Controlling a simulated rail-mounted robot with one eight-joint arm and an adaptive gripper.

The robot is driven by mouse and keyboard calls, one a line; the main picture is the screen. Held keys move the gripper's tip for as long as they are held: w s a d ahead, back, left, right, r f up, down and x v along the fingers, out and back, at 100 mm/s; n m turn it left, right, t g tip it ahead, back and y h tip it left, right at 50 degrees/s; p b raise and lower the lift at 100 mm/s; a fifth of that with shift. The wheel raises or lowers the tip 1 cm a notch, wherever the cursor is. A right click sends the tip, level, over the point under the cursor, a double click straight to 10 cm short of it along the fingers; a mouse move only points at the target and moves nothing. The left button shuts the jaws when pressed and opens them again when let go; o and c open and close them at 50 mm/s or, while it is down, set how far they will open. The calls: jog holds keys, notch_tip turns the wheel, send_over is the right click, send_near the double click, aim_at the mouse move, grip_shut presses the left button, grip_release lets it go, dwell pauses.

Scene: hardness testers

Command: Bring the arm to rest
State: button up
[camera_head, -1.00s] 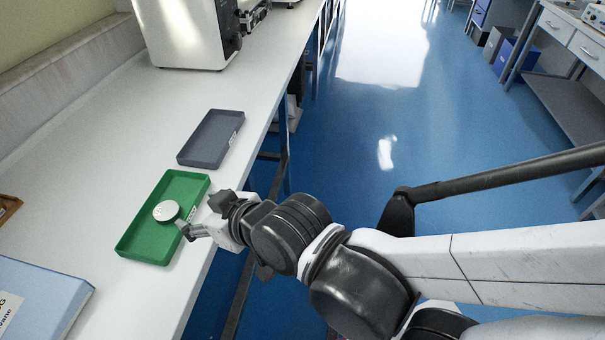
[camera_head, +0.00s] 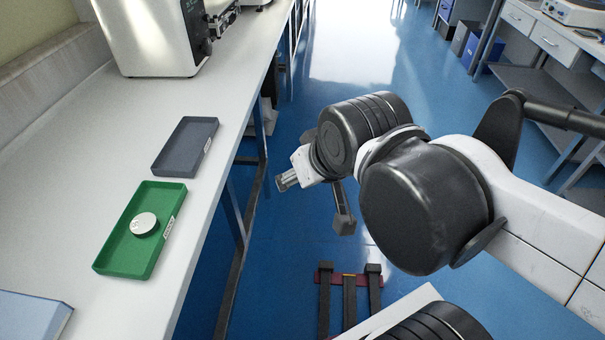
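My gripper (camera_head: 287,181) is at the end of my arm, over the blue floor to the right of the bench. It is apart from the bench and the trays. Its fingers are small and partly seen, and I see nothing held in it. A round silver metal disc (camera_head: 143,223) lies in the green tray (camera_head: 125,262) on the bench.
A dark grey empty tray (camera_head: 186,146) sits behind the green tray on the white bench (camera_head: 60,205). A blue box (camera_head: 32,318) is at the near left. The floor (camera_head: 345,75) beyond my arm is clear.

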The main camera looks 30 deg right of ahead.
notch_tip(320, 180, up, 9)
jog(key=p, duration=0.8)
jog(key=shift+f+p, duration=0.15)
jog(key=shift+p, duration=0.25)
